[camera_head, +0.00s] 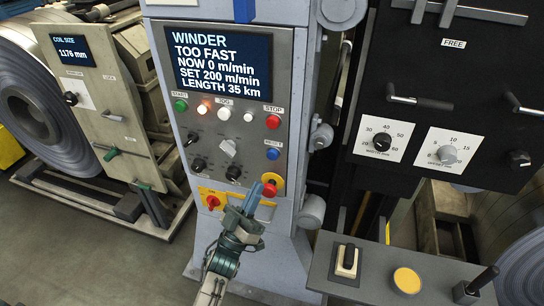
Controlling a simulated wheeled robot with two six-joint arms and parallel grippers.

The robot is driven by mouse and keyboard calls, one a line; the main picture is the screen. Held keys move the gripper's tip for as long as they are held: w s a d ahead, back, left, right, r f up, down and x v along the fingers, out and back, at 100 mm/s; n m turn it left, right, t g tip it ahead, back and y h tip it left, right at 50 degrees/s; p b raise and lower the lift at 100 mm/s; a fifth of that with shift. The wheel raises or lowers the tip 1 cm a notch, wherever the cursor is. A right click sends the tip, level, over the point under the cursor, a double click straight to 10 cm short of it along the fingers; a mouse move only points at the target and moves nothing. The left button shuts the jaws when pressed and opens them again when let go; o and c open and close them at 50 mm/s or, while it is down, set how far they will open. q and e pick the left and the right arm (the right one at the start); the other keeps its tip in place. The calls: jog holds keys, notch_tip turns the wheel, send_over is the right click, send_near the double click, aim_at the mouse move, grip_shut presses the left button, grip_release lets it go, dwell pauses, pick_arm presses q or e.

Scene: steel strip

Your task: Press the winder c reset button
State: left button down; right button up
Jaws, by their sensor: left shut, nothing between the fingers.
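The winder panel (181,130) stands upright in the middle, with a lit screen (219,62) headed WINDER and reading TOO FAST. No letter C is legible on it. A blue button (273,154) with a small label above it, which looks like RESET, sits on the panel's right side, below the red STOP button (273,121). My left gripper (253,195) is shut and empty. It is in front of the panel's lower part, below the blue button in the picture and apart from it. My right gripper is not in view.
A red mushroom button (269,189) on a yellow base is close beside my left fingertips. Knobs and a red-yellow switch (211,201) are to the left. A black panel (455,80) with dials is at right, and a grey shelf (375,289) with controls juts out lower right.

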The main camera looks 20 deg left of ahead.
aim_at(274, 153)
pick_arm(q)
jog(key=w+b, duration=0.2)
jog(key=w, duration=0.6)
jog(key=shift+w+d+b, duration=0.15)
jog(key=shift+w+b, duration=0.1)
jog(key=shift+b, duration=0.05)
jog(key=shift+w, duration=0.15)
dwell(1.7)
jog(key=shift+w, duration=0.25)
jog(key=shift+w, duration=0.6)
dwell(0.8)
jog(key=shift+s, duration=0.1)
jog(key=shift+s+p, duration=0.5)
jog(key=shift+s, duration=0.45)
